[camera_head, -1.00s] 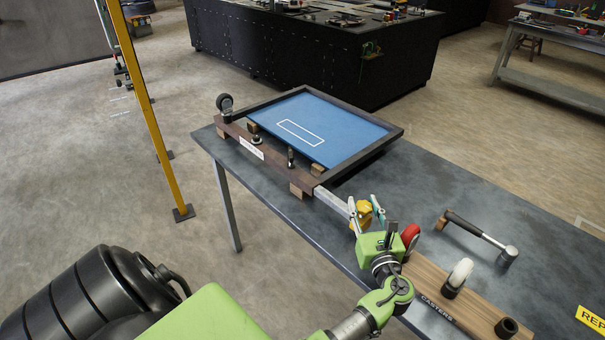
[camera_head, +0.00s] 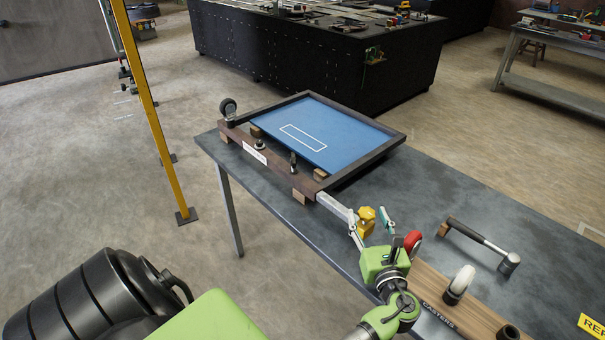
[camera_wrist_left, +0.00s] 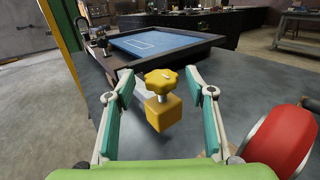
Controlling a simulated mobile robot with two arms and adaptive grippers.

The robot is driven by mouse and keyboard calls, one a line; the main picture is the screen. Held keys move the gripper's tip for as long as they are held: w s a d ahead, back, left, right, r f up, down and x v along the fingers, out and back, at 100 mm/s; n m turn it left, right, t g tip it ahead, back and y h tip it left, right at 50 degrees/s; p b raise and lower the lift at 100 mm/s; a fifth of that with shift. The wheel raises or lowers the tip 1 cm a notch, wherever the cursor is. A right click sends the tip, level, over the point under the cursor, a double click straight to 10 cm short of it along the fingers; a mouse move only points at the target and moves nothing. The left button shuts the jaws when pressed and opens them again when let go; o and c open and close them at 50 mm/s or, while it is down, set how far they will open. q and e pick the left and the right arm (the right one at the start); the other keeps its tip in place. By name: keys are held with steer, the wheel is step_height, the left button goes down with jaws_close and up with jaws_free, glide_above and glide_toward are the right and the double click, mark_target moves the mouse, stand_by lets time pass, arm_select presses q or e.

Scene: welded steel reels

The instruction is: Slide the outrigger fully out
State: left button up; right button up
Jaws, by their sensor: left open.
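The outrigger is a pale metal bar (camera_head: 337,207) sticking out of the near corner of the dark-framed blue panel assembly on the table. At its outer end are a yellow block and a yellow star knob (camera_head: 366,213); the knob also shows above the block (camera_wrist_left: 163,108) in the left wrist view. My left gripper (camera_head: 370,225) is open, its teal-padded fingers on either side of the knob and block. In the left wrist view gaps show on both sides, and the fingers look apart from the block. The bar is mostly hidden behind the block there. My right gripper is not in view.
The dark table (camera_head: 430,190) carries a hammer (camera_head: 483,241) and a wooden casters board (camera_head: 435,290) with a white wheel and a red wheel (camera_head: 412,241) close beside my left gripper. A yellow post (camera_head: 150,110) stands left of the table.

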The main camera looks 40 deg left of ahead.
arm_select(q)
steer(key=shift+p+v, duration=0.5)
steer(key=shift+v, duration=1.95)
